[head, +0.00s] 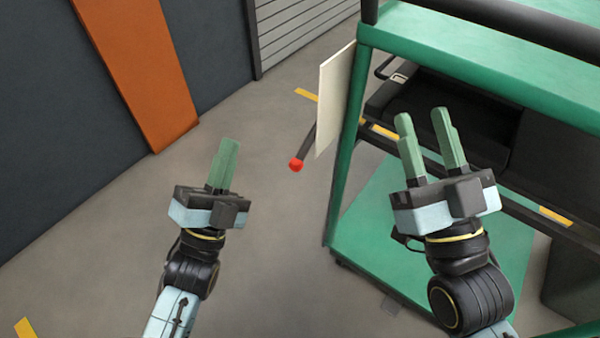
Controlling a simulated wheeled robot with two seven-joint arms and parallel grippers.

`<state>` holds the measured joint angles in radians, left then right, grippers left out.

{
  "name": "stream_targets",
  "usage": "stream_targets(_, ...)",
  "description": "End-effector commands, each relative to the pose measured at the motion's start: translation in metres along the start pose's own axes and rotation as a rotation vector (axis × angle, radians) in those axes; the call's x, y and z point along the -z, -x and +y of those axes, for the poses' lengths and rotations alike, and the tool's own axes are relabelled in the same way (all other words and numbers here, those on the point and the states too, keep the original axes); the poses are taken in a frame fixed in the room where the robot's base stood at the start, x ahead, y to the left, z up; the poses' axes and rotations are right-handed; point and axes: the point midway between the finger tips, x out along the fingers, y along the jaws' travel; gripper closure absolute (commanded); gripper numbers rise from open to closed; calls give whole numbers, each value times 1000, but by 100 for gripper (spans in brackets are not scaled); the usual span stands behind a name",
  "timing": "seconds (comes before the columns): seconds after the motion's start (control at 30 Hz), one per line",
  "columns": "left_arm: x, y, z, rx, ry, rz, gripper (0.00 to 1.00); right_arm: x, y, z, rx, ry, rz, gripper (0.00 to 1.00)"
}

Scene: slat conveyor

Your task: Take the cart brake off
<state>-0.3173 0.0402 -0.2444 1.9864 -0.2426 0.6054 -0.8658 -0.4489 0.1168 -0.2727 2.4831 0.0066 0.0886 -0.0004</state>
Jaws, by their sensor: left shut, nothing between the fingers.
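The green cart (343,165) stands at the right, with a cream panel (335,95) on its left side. A dark lever with a red knob (296,165) slants down and left from behind this panel; its upper end is hidden. My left gripper (229,143) is shut and empty, to the left of the red knob and apart from it. My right gripper (421,113) is open and empty, in front of the cart's frame in the picture, well right of the lever.
A dark wall with an orange panel (140,70) and a grey slatted shutter (300,28) lie at the left and back. A black container (440,115) shows through the cart's frame. Grey floor (270,240) is clear between my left gripper and the cart.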

Motion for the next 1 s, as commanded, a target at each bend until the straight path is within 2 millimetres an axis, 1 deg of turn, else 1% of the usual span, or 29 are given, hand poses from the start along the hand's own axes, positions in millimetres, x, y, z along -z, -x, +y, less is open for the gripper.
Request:
stream_targets(0.03, -4, 5, 19, -16, -147, 18, 100, -1, -1, 0, -1, 0, -19, 64)
stream_targets(0.2, -8, 32, 78, -44, -665, 128, 100, -9, -1, 1, -4, 2, -90, 64)
stream_targets(0.3, -4, 49, 108, -36, -922, 208, 100, -13, -1, 2, -5, 3, -129, 64)
stream_targets(0.43, 4, 70, 137, -7, -1168, 296, 100, -18, 0, 2, -6, 3, -168, 64)
stream_targets(0.5, 8, 79, 148, 11, -1260, 331, 100, -20, 0, 2, -7, 3, -183, 64)
stream_targets(0.63, 13, 89, 158, 39, -1358, 369, 100, -22, 0, 3, -8, 4, -200, 64)
stream_targets(0.77, 14, 92, 161, 47, -1388, 381, 100, -22, 0, 3, -8, 4, -204, 64)
stream_targets(1.0, 14, 92, 161, 47, -1387, 380, 100, -22, 0, 3, -8, 4, -203, 64)
